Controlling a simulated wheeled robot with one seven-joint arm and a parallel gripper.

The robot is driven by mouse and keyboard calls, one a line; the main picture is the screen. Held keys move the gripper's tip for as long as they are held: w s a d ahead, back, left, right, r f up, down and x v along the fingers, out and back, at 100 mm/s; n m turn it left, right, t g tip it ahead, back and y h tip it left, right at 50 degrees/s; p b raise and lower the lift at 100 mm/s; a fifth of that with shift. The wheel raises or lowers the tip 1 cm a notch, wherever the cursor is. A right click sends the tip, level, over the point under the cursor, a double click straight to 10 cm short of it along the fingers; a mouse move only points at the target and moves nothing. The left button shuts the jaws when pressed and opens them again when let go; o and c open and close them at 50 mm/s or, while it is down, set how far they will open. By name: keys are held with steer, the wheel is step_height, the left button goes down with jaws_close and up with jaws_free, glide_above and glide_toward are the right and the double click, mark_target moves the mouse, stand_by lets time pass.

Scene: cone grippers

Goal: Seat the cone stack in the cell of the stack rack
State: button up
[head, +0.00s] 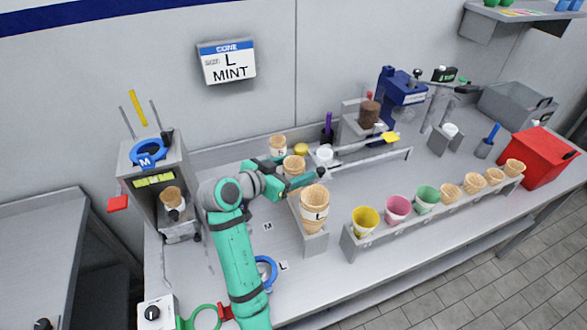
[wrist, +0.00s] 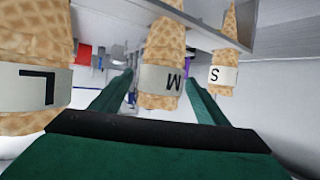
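Three cone stacks with white labels stand in a row at a grey rack (head: 316,243). The L stack (head: 314,208) is nearest, the M stack (head: 294,165) is behind it, and the S stack (head: 278,146) is farthest. My gripper (head: 305,179) is at the M stack, behind the L stack. The wrist view looks upside down and shows the M stack (wrist: 163,78) between my two spread fingers, with gaps at its sides. The L stack (wrist: 35,85) is at its left and the S stack (wrist: 224,75) at its right. The rack cells are mostly hidden.
A holder (head: 375,237) with coloured cups and several cones stands to the right. A dispenser (head: 150,160) with a small cone is at the left. A red box (head: 537,155) stands far right.

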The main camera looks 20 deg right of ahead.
steer(key=shift+a, duration=0.1)
steer(key=v, duration=1)
steer(key=shift+a, duration=0.25)
steer(key=shift+s+r, duration=0.15)
steer(key=shift+r, duration=0.1)
stand_by(0.3)
